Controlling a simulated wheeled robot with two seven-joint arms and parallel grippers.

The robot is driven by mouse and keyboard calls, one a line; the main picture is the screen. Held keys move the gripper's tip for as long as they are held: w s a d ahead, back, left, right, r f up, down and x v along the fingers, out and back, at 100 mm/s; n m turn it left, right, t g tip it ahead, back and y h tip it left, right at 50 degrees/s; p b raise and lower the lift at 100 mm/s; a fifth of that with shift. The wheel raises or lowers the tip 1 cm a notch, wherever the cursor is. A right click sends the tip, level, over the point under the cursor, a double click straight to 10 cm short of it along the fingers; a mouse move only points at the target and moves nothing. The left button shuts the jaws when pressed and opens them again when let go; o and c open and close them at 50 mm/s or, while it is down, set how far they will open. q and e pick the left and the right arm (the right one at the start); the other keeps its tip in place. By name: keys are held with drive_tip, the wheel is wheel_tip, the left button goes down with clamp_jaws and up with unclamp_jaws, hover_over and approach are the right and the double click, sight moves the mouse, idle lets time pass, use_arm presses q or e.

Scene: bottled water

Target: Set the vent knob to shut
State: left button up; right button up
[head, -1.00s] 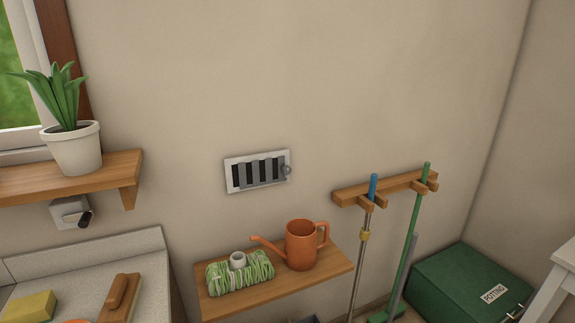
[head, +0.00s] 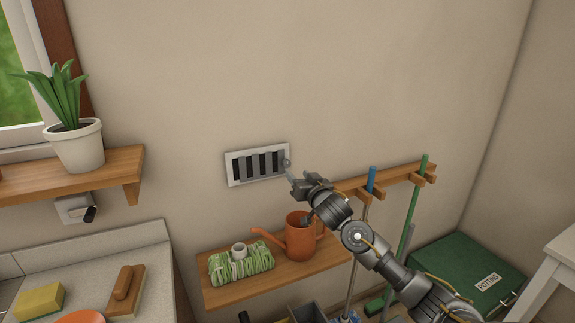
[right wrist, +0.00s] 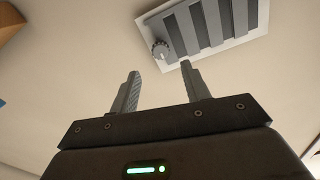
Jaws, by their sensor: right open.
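The wall vent (head: 235,167) is a white-framed rectangle with grey slats and dark gaps showing between them. Its small grey round knob (head: 287,163) sits at the right end of the frame. My right gripper (head: 291,178) is open and empty just below and right of the knob. In the right wrist view the ridged knob (right wrist: 160,50) stands on the near end of the vent (right wrist: 225,42). It appears between and just beyond the two spread fingertips (right wrist: 158,69), with nothing between the jaws. My left gripper is not in view.
Below the vent, a wooden shelf (head: 215,298) holds an orange watering can (head: 301,240) and a green-white mop head (head: 240,264). My right forearm passes in front of the tool rack (head: 405,178). A potted plant (head: 78,145) stands at left. The wall above is clear.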

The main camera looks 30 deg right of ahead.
sight(287, 165)
drive_tip(key=w+p, duration=0.2)
drive_tip(key=w, duration=0.7)
drive_tip(key=shift+d, duration=0.2)
drive_tip(key=shift+c, duration=0.5)
clamp_jaws()
